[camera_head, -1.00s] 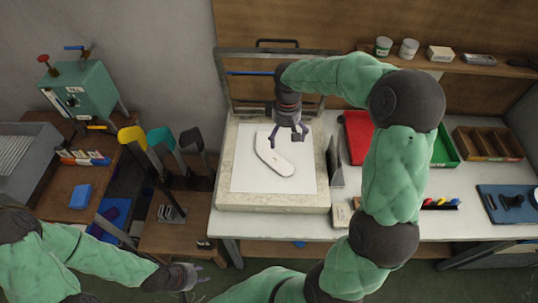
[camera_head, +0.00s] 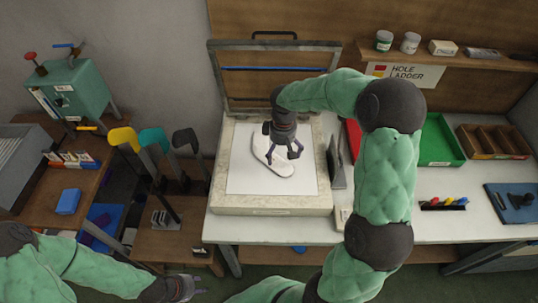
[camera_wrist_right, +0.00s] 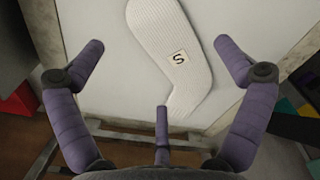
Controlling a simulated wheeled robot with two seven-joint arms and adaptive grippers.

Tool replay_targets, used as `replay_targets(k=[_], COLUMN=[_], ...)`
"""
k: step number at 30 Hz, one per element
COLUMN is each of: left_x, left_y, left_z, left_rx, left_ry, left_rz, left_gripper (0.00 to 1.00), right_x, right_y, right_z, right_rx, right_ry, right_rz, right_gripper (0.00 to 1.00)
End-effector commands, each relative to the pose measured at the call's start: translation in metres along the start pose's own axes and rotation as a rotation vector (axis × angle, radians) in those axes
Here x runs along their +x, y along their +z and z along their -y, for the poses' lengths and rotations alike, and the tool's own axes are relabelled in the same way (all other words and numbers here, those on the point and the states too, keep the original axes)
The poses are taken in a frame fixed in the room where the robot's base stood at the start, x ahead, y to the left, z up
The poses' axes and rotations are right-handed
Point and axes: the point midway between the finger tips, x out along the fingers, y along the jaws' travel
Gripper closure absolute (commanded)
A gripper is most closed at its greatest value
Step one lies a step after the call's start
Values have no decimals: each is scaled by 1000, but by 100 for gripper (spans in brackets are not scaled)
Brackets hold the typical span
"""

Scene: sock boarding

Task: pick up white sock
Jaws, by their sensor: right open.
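The white sock (camera_head: 262,148) lies flat on a white sheet on the pale press bed (camera_head: 230,203). In the right wrist view the white sock (camera_wrist_right: 170,30) is ribbed and carries a small tag marked "S". My right gripper (camera_head: 284,158) is open and hangs over the sock, hiding part of it. In the right wrist view its purple fingers (camera_wrist_right: 165,50) are spread wide, with the sock between and beyond them and nothing held. My left gripper (camera_head: 190,286) is low at the bottom left, away from the sock; its jaws are too small to judge.
A hinged frame (camera_head: 275,72) stands raised behind the bed. Yellow, teal and black foot-shaped boards (camera_head: 155,140) stand to the left. A green tray (camera_head: 440,150) and a wooden divided box (camera_head: 492,141) lie to the right. A grey upright plate stands beside the bed.

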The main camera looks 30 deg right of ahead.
Motion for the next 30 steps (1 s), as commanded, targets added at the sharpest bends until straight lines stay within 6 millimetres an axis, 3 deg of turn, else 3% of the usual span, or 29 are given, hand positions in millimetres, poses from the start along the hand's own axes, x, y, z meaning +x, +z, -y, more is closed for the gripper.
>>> replay_targets(k=[11,19,23,30], left_x=[17,17,17,17], left_y=[-1,-1,-1,-1], left_z=[6,6,6,6], left_rx=[0,0,0,0], left_ry=[0,0,0,0], left_rz=[0,0,0,0], left_gripper=[60,60,60,60], right_x=[46,49,49,49], right_y=[-6,-6,-6,-6], right_z=[-3,-4,-4,-3], right_rx=[0,1,1,0], right_ry=[-1,1,0,0], right_rz=[2,-1,-1,0], right_gripper=[0,0,34,37])
